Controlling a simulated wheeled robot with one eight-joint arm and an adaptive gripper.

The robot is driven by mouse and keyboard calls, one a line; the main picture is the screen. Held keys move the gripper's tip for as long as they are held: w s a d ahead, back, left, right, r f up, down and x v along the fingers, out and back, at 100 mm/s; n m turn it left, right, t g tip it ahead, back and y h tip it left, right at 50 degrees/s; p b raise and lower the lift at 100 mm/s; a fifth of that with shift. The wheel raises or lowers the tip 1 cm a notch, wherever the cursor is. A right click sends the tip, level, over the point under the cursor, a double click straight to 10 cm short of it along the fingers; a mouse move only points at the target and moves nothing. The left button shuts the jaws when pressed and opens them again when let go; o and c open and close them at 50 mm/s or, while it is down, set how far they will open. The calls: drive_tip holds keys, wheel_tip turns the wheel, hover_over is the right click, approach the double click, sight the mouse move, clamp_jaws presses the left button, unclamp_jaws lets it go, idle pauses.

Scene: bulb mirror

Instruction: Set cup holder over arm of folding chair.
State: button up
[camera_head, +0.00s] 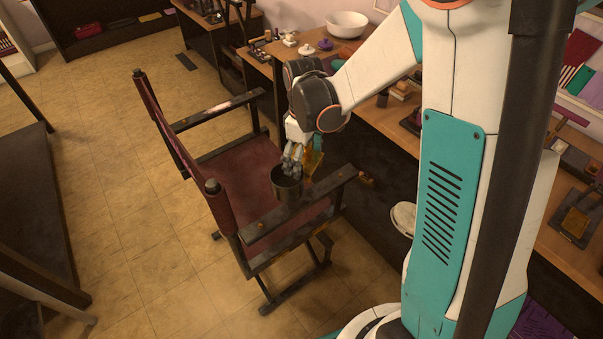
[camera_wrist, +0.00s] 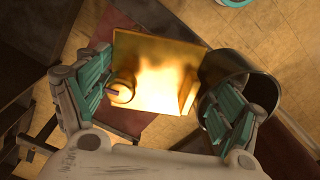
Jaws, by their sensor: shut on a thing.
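My gripper (camera_head: 293,160) is just above the cup, shut on the cup holder. In the wrist view the dark cup (camera_wrist: 263,92) is at the right, partly behind the right finger of my gripper (camera_wrist: 165,100). A bright yellow plate (camera_wrist: 150,50) shows between the fingers; whether it belongs to the cup holder is unclear. The folding chair's red seat (camera_head: 240,165) lies beyond the arm.
A wooden table (camera_head: 385,125) with small items and a white bowl (camera_head: 346,24) runs along the chair's right side. The tiled floor (camera_head: 115,200) left of the chair is clear.

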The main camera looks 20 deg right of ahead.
drive_tip(key=n, duration=0.2)
drive_tip(key=f+n, duration=0.1)
drive_tip(key=n, duration=0.1)
drive_tip(key=s+n, duration=0.1)
drive_tip(key=n, duration=0.1)
drive_tip(key=shift+s+f, duration=0.1)
drive_tip(key=shift+f, duration=0.25)
drive_tip(key=n, duration=0.2)
drive_tip(key=s+f+n, duration=0.1)
drive_tip(key=n, duration=0.4)
drive_tip(key=shift+s+f, duration=0.15)
drive_tip(key=shift+f, duration=0.25)
drive_tip(key=shift+d+f, duration=0.1)
drive_tip(key=shift+d, duration=0.05)
drive_tip(key=b, duration=0.4)
hover_over(307, 197)
drive_tip(key=shift+f, duration=2.1)
drive_tip(key=shift+f+b, duration=0.45)
drive_tip(key=shift+b, duration=0.2)
drive_tip(key=shift+f+b, duration=1.8)
drive_tip(key=shift+f, duration=0.3)
drive_tip(key=o, duration=1.1)
drive_tip(key=shift+r, duration=0.1)
drive_tip(key=shift+c, duration=0.2)
